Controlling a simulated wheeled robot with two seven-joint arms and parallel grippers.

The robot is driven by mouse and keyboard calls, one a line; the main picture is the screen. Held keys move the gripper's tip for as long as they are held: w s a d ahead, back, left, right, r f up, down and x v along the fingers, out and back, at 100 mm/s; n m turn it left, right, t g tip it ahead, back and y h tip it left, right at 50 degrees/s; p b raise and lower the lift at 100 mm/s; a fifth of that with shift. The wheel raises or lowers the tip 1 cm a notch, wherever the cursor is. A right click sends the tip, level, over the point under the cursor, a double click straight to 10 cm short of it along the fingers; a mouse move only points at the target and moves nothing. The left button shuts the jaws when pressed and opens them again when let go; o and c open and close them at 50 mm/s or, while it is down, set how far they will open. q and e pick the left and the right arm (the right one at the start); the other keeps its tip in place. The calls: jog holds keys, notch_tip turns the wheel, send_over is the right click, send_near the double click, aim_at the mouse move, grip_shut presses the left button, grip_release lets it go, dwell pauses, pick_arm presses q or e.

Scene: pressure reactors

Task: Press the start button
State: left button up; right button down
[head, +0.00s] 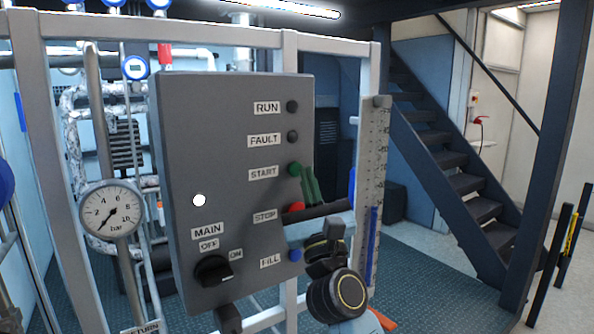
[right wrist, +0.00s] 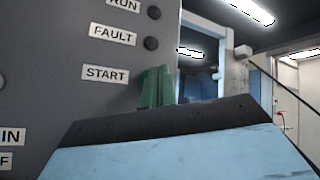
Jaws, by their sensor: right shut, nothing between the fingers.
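The grey control panel (head: 180,130) faces me with labelled buttons and lamps. The green START button (head: 294,169) sits beside its label (head: 263,174). My right gripper (head: 310,187), with green fingers, is shut and empty just to the right of and slightly below the START button. From the head view I cannot tell whether the fingers touch it. In the right wrist view the green fingers (right wrist: 157,87) stand right of the START label (right wrist: 105,75), and the button itself is hidden. My left gripper is not in view.
The red STOP button (head: 295,208) and blue FILL button (head: 295,255) lie below START. Dark RUN (head: 293,106) and FAULT (head: 292,137) lamps are above. The MAIN knob (head: 214,270) is lower left. A level scale (head: 372,150) stands right of the panel, a pressure gauge (head: 112,209) left.

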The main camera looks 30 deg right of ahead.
jog(key=shift+w, duration=0.15)
jog(key=shift+w, duration=0.3)
jog(key=shift+w, duration=0.4)
dwell(0.9)
jog(key=shift+s, duration=0.85)
jog(key=s+p, duration=0.2)
jog(key=s, duration=0.3)
jog(key=shift+d, duration=0.2)
